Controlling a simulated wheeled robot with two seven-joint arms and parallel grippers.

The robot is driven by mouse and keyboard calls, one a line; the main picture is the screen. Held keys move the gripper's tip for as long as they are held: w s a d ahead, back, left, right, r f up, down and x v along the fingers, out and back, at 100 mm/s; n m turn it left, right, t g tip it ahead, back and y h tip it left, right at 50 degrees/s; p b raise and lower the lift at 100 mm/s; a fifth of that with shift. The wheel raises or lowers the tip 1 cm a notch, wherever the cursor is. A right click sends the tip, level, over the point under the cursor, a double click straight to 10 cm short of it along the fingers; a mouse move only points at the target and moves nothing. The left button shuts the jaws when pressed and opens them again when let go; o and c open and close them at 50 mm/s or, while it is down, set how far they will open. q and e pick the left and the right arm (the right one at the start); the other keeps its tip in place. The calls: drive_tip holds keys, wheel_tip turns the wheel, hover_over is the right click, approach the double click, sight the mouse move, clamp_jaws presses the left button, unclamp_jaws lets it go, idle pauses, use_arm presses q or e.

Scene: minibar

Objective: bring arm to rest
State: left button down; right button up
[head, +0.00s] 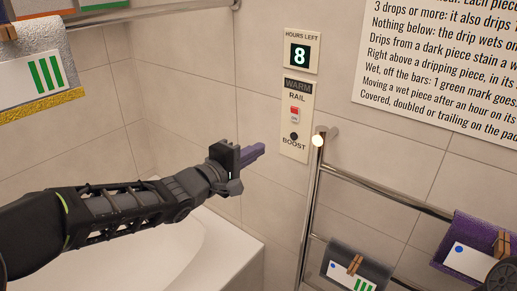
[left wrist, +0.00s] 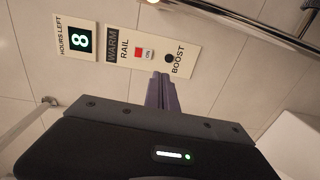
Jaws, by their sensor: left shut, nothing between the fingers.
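My left arm reaches in from the left in the head view. Its gripper (head: 251,153) is shut and empty, fingers pointing right and up toward the wall. The panel (head: 296,118) is on the wall to the right of the gripper in the head view. The fingers look apart from it. My right gripper is not in view.
A chrome rail (head: 310,205) stands at right with a purple cloth (head: 470,238) and a grey cloth (head: 352,257), both clipped. A yellow-edged cloth (head: 40,38) hangs at upper left. A white tub (head: 225,245) lies below my arm. An HOURS LEFT display (head: 300,54) reads 8.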

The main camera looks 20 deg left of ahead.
use_arm(q)
drive_tip(key=s+d+f+m+g+y, duration=0.1)
drive_tip(key=s+d+f+m+g, duration=0.3)
drive_tip(key=f, duration=1)
drive_tip(key=s+d+f+m+g+y, duration=0.15)
drive_tip(key=f+m, duration=0.55)
drive_tip(key=f, duration=0.7)
drive_tip(key=s+d+f+g, duration=0.3)
drive_tip(key=s+f+g, duration=0.2)
drive_tip(key=s+f, duration=0.7)
drive_tip(key=s+d+f+g, duration=0.3)
drive_tip(key=s+f+g, duration=0.1)
drive_tip(key=s+f, duration=0.8)
drive_tip(key=shift+s+d+m+g, duration=0.15)
drive_tip(key=shift+s+m+g, duration=0.25)
drive_tip(key=shift+s, duration=0.75)
